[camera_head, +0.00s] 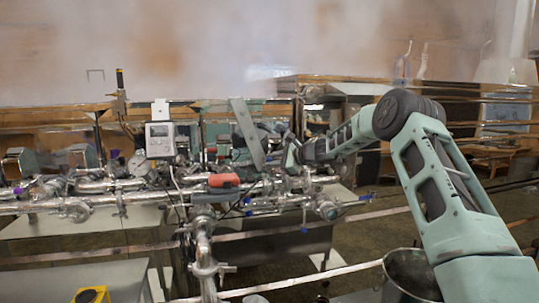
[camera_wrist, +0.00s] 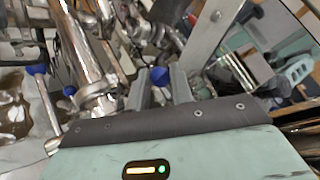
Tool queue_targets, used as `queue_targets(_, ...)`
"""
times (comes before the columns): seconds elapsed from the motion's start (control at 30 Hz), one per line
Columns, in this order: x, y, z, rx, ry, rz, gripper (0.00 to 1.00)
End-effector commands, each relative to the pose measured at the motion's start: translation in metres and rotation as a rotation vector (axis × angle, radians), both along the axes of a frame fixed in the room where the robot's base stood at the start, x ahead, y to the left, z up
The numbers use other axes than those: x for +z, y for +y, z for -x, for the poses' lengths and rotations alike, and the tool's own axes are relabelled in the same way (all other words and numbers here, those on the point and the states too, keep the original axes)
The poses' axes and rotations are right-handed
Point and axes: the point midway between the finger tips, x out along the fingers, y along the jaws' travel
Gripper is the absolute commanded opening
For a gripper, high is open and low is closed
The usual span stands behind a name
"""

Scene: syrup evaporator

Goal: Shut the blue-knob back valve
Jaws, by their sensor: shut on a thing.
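In the wrist view a blue knob (camera_wrist: 160,76) sits between the two grey fingers of my gripper (camera_wrist: 160,86), which is shut on it. The knob is on the metal pipework; the angle of its valve is hard to tell, as the fingers and the gripper body hide part of it. In the head view my gripper (camera_head: 289,158) reaches down from the right to the back of the pipework, and the gripped knob cannot be made out there.
Other blue knobs (camera_wrist: 37,69) (camera_wrist: 69,90) lie left of my gripper. A flat metal upright (camera_head: 248,134) stands close beside it. A white gauge box (camera_head: 160,138) and a red-orange part (camera_head: 224,180) stand on the pipes to the left. Steam covers the top.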

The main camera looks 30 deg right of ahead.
Motion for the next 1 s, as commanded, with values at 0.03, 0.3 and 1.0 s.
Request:
queue_targets(0.03,0.001,-0.003,0.004,0.035,0.002,-0.003,0.00)
queue_targets(0.3,0.000,-0.008,0.022,0.210,0.001,-0.003,0.00)
queue_targets(1.0,-0.001,-0.012,0.033,0.320,0.000,-0.002,0.00)
